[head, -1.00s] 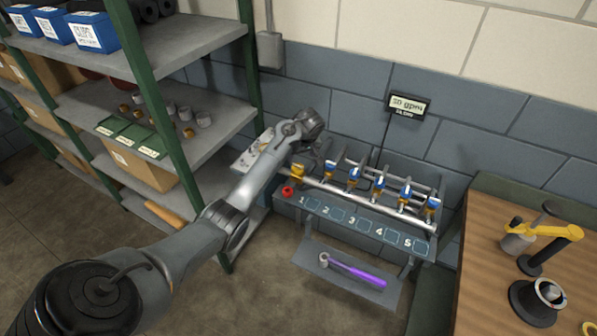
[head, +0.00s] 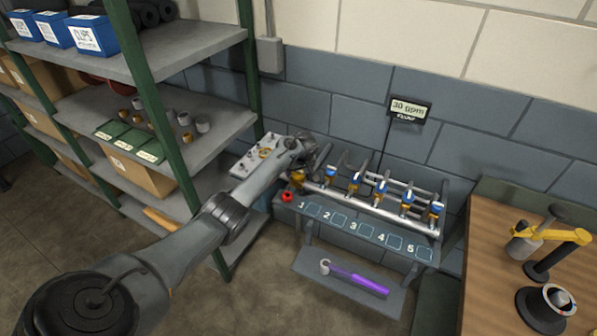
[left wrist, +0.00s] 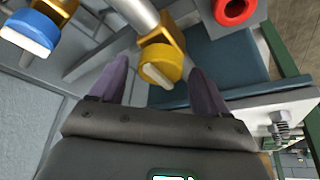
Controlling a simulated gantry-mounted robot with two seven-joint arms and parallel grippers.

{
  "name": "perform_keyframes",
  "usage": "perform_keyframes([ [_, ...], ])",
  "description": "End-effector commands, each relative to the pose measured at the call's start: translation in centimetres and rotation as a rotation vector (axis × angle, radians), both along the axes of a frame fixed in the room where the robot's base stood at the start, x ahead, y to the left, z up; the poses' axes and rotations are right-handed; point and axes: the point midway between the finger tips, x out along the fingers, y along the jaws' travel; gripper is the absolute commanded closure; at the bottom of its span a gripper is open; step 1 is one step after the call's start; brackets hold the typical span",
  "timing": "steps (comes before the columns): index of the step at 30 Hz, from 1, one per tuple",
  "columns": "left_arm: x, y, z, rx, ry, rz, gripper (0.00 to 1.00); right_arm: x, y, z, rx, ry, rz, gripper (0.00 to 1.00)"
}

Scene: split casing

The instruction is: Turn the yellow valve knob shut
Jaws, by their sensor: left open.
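The yellow valve knob (left wrist: 160,66) sits on a yellow valve body at the end of the silver pipe, beside a red ring-shaped part (left wrist: 234,10). In the head view the yellow valve (head: 297,180) is at the left end of the valve row, partly hidden by my gripper. My left gripper (left wrist: 158,75) is open, with one finger on each side of the knob in the left wrist view. I cannot tell whether either finger touches it. In the head view the left gripper (head: 308,165) is just above and behind the valve. My right gripper is not in view.
Several blue-handled valves (head: 355,183) line the pipe to the right. A sign reading 30 gpm (head: 408,109) hangs on the wall. A purple-handled tool (head: 355,278) lies on a low shelf. Green-posted shelving (head: 165,115) stands left; a wooden bench (head: 490,290) stands right.

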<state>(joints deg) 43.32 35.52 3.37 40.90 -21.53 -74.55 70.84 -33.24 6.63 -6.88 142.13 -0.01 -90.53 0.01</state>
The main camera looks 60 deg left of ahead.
Motion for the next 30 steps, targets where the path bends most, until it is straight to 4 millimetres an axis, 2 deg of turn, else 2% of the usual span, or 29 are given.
perform_keyframes([
  [7, 0.0, 0.0, 0.0, 0.0, 0.001, 0.0, 0.24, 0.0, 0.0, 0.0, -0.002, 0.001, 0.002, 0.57],
  [18, 0.0, 0.0, -0.1, 0.0, 0.001, 0.0, 0.79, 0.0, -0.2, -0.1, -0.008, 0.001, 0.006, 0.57],
  [25, -0.1, 0.0, 0.1, 0.0, 0.003, -0.017, 0.79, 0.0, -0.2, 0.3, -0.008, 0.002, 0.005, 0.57],
  [30, -0.1, 0.0, 0.2, 0.0, 0.003, -0.077, 0.79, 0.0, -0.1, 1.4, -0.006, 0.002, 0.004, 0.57],
])
